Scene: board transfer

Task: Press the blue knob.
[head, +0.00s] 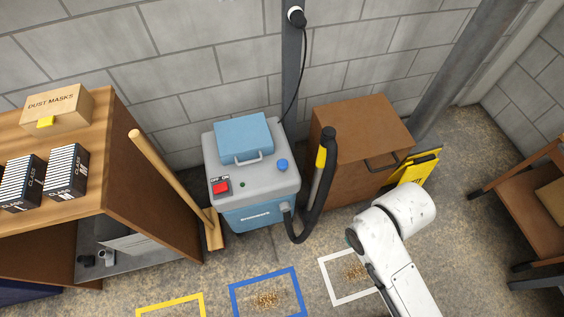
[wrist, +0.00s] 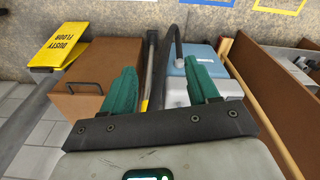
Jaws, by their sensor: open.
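The blue knob (head: 282,165) sits on the right side of the grey top of a vacuum machine (head: 225,185) in the head view. A red switch (head: 221,187) marked off and on and a small green dot are to its left on the same top.
A black hose (head: 322,195) with a yellow band curves beside the machine's right side. A brown cabinet (head: 360,135) stands right of it, with a yellow sign (head: 415,167) alongside. A wooden shelf (head: 150,190) and broom are left. Coloured floor frames (head: 268,273) lie in front.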

